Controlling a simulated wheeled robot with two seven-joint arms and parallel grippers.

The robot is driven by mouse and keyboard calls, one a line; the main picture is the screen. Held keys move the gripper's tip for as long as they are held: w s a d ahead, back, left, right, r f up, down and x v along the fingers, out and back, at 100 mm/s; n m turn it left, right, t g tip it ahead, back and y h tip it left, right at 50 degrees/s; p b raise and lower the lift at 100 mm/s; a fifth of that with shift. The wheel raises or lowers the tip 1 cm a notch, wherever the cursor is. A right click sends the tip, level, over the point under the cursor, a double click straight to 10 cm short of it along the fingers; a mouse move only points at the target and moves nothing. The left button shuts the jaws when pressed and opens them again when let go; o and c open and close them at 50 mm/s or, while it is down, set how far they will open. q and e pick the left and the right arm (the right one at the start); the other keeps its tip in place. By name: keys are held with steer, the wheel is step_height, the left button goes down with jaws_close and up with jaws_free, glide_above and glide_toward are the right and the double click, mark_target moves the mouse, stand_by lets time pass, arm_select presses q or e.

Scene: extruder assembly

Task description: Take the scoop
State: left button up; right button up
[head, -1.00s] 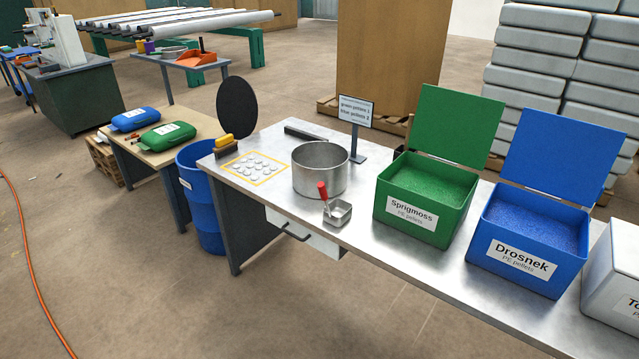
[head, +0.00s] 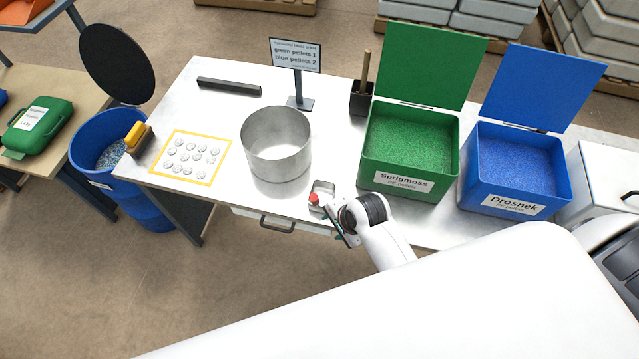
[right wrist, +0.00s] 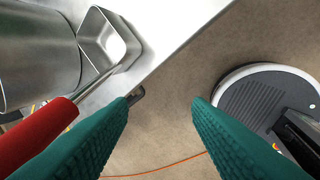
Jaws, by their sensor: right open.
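The scoop (head: 322,191) is a small square metal scoop with a red handle (head: 314,199). It stands on the metal table near the front edge, right of the round pot (head: 275,143). In the right wrist view the scoop's bowl (right wrist: 108,40) is at the upper left and its red handle (right wrist: 38,133) at the lower left. My right gripper (head: 338,222) is beside the scoop. The wrist view shows its teal fingers (right wrist: 162,103) wide apart with only floor between them; the handle lies outside, left of the left finger. My left gripper is not in view.
A green pellet bin (head: 407,183) and a blue pellet bin (head: 511,188) stand open on the right. A sign (head: 296,55) stands behind the pot. A yellow-framed mat (head: 213,184) with white discs lies left. A drawer handle (head: 277,223) sticks out below the table edge.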

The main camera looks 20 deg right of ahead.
mark_target(317, 197)
step_height(317, 197, up, 13)
steer(key=w+m+p, duration=0.2)
steer(key=m, duration=0.4)
steer(key=shift+m+t+y, duration=0.4)
steer(key=shift+m, duration=0.1)
steer(key=x, duration=0.3)
steer(key=a+p+x, duration=0.1)
steer(key=x, duration=0.1)
steer(key=shift+w+f, duration=0.15)
steer(key=shift+w, duration=0.25)
steer(key=shift+p+x, duration=0.85)
steer(key=shift+x, duration=1.75)
steer(key=shift+w+f, duration=0.2)
steer(key=shift+f, duration=0.45)
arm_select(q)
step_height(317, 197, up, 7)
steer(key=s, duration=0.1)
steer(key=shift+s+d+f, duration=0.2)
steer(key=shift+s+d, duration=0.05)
arm_select(e)
steer(key=shift+c, duration=0.3)
jaws_close()
steer(key=shift+r, duration=0.15)
